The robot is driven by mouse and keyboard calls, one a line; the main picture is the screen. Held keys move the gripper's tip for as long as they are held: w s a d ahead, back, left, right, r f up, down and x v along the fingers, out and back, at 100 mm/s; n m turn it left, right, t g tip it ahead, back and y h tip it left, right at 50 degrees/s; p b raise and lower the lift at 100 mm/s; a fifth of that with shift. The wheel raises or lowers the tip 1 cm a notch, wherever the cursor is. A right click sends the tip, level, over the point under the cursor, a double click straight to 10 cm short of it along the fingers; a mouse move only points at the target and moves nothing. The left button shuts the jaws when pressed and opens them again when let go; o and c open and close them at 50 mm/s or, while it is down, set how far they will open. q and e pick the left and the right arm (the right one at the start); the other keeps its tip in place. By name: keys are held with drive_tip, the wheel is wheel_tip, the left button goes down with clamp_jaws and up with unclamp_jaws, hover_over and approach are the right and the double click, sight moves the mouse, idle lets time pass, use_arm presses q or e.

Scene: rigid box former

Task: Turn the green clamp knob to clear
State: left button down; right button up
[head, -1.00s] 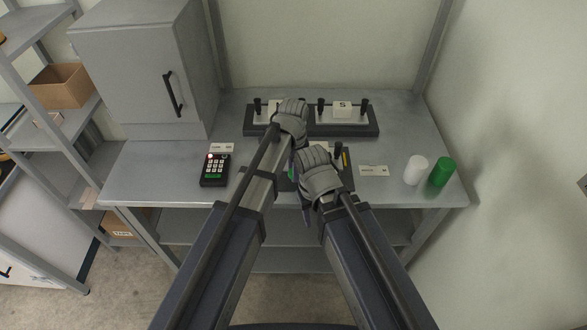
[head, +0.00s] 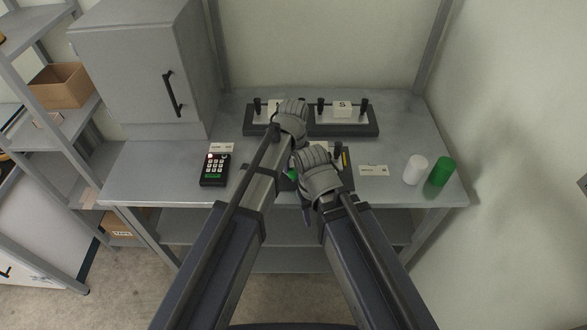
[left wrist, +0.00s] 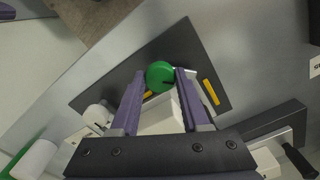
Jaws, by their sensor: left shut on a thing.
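The green clamp knob (left wrist: 160,76) is round and sits between the two purple fingers of my left gripper (left wrist: 160,84), which is shut on it. The knob is on a dark plate (left wrist: 205,55) with yellow bars and pale blocks. In the head view my left gripper (head: 291,122) reaches over the fixture from the left, its fingertips mostly hidden. A bit of green (head: 292,174) shows beside my right gripper (head: 318,172). The right gripper is low over the front of the fixture, and its fingers are mostly hidden behind its own body.
A long dark rack (head: 345,130) with pale blocks and black posts stands behind. A keypad (head: 214,169) is at the left of the bench. A small label (head: 373,170), a white cylinder (head: 415,170) and a green cylinder (head: 440,172) are at the right. A grey cabinet (head: 140,80) stands back left.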

sight(294, 172)
use_arm(q)
drive_tip(key=n, duration=0.4)
drive_tip(key=shift+n, duration=0.3)
drive_tip(key=shift+d+n, duration=0.1)
drive_tip(key=shift+n, duration=1.9)
drive_tip(key=shift+c, duration=1.9)
unclamp_jaws()
drive_tip(key=shift+r, duration=0.1)
wheel_tip(294, 172, up, 8)
drive_tip(key=p, duration=0.8)
